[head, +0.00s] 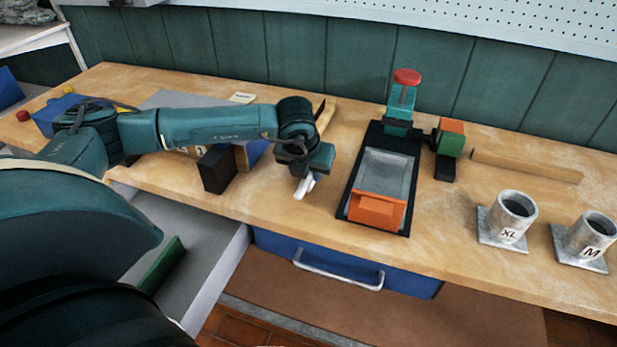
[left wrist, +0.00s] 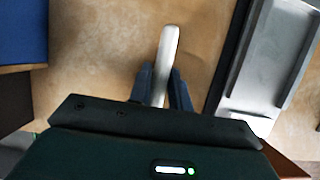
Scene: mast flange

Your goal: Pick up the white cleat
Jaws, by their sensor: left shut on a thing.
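The white cleat (left wrist: 167,55) is a slim white piece that shows in the left wrist view between the two dark fingers of my left gripper (left wrist: 164,88). My left gripper is shut on it. In the head view my left gripper (head: 303,182) points down over the workbench, and the cleat (head: 302,189) shows as a small white piece under it, left of the black-based fixture. I cannot tell whether the cleat touches the bench. My right gripper is not in view.
A black-based fixture (head: 346,204) with a grey tray and orange block stands right of my left gripper. Metal cups marked XL (head: 511,217) and M (head: 586,238) stand further right. A dark block (head: 216,170) is to the left. An open drawer (head: 222,262) juts out below the bench.

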